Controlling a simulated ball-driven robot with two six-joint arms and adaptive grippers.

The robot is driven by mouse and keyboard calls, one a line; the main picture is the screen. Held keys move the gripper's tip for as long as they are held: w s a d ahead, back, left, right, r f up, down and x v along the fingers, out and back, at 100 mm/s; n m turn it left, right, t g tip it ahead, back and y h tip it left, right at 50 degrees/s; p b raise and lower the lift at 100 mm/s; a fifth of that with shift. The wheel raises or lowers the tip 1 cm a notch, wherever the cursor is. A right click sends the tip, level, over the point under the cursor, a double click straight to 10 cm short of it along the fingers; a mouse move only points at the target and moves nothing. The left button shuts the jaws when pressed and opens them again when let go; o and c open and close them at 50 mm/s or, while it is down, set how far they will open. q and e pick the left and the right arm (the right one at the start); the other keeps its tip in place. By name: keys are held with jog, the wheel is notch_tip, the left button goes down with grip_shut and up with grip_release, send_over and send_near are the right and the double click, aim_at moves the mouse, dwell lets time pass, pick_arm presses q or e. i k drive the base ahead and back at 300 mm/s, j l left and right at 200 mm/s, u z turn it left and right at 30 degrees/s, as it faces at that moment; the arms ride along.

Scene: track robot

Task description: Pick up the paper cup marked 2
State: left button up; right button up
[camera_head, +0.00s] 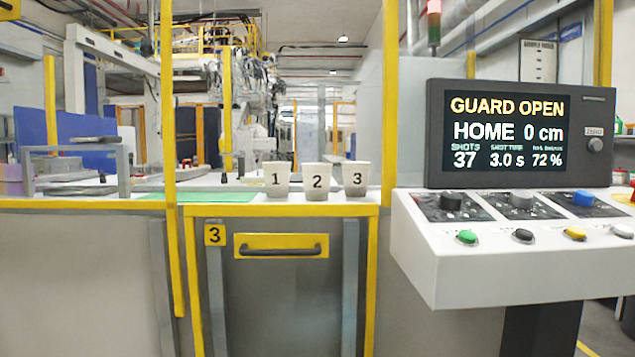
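The paper cup marked 2 (317,182) is white and stands upright on the light counter, in the middle of a row of three. The cup marked 1 (277,180) stands just left of it and the cup marked 3 (356,179) just right of it. The gaps between them are narrow. Neither of my grippers shows in the head view.
A yellow post (390,100) stands right of the cups, and another yellow post (168,120) stands to the left. A control console (510,255) with a screen (508,134) is at the right. A yellow-framed door (282,290) is below the cups.

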aim_at(316, 177)
jog(key=i+j, duration=0.2)
jog(key=j, duration=0.15)
jog(key=i+j+z, duration=0.1)
jog(key=i+j, duration=0.3)
jog(key=j, duration=0.3)
jog(key=i+z, duration=0.05)
